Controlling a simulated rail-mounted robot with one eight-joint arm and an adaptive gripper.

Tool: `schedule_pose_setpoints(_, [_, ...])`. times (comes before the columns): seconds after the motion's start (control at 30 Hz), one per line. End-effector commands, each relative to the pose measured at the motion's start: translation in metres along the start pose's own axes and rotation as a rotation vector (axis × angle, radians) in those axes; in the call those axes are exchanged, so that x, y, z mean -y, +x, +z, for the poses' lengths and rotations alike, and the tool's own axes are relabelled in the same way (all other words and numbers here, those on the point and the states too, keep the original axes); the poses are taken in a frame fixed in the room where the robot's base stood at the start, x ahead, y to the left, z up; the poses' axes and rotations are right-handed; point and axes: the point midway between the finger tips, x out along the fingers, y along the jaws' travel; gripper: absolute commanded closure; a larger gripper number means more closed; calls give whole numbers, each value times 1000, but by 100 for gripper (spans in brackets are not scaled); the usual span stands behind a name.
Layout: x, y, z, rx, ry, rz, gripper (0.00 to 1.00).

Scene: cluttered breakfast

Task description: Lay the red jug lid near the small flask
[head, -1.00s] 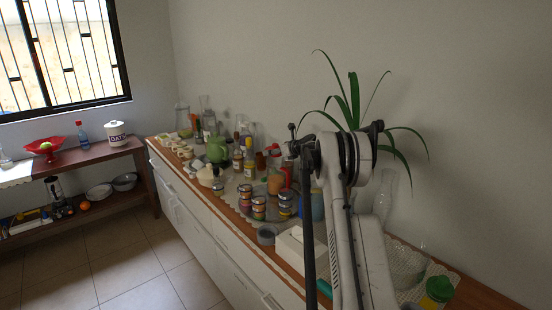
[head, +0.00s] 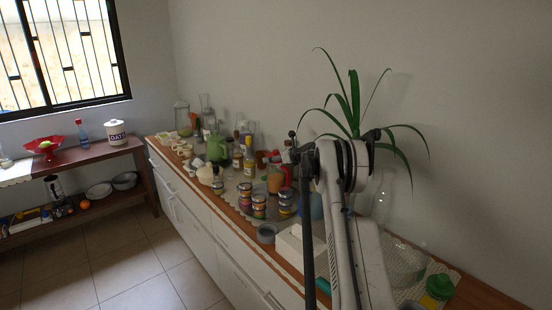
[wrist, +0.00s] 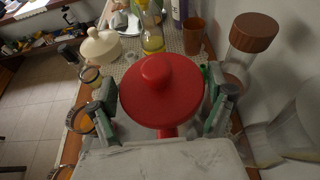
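The red jug lid (wrist: 161,90), round with a raised knob, fills the middle of the wrist view. A piece of red (wrist: 167,132) shows just below it; what it belongs to is mostly hidden. My gripper (wrist: 163,98) has its fingers spread, one on each side of the lid, with narrow gaps at the rim. In the head view my arm hides most of this spot, and only a strip of red (head: 287,172) shows beside it. Several glass vessels stand on the counter, and I cannot tell which is the small flask.
Around the lid stand a clear jar with a brown cap (wrist: 248,40), a brown cup (wrist: 193,37), a bottle with yellow liquid (wrist: 152,38) and a cream lidded pot (wrist: 100,46). Stacked tins (head: 259,206) and a green teapot (head: 216,149) crowd the counter. The plant (head: 354,100) rises behind my arm.

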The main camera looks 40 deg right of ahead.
Motion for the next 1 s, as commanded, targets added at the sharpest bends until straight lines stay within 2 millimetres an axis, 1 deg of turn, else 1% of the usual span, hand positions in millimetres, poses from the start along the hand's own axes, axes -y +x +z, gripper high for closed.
schedule_pose_setpoints(0.03, [0, 0, 0, 0, 0, 0, 6])
schedule_pose_setpoints(0.07, [0, 0, 0, 0, 0, 0, 3])
schedule_pose_setpoints(0.67, [1, -3, 3, 0, 0, -1, 3])
schedule_pose_setpoints(1.0, [0, -52, 0, 0, 1, -1, 3])
